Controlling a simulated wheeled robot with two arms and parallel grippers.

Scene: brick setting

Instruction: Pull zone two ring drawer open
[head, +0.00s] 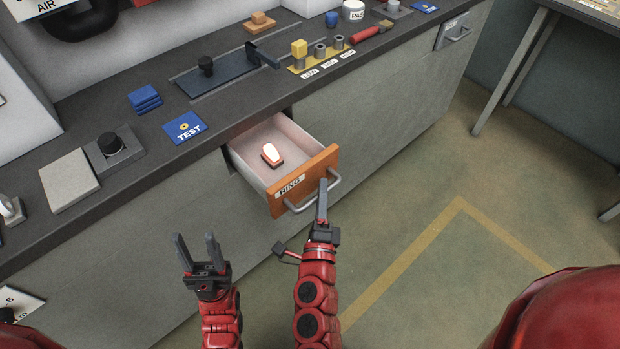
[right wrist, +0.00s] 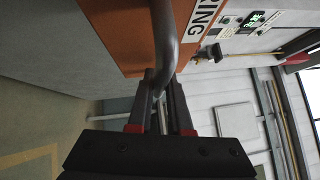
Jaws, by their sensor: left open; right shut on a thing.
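The ring drawer (head: 305,180) has an orange front labelled "RING" and stands open out of the grey cabinet. My right gripper (head: 322,190) is shut on the grey bar handle (head: 299,208) of the drawer. In the right wrist view the handle (right wrist: 163,45) runs between the two fingers (right wrist: 160,90), in front of the orange drawer front (right wrist: 125,35). My left gripper (head: 196,248) is open and empty, in front of the cabinet, left of the drawer and apart from it.
Another handled drawer (head: 456,33) is at the far right. The floor (head: 420,200) right of the drawer is clear.

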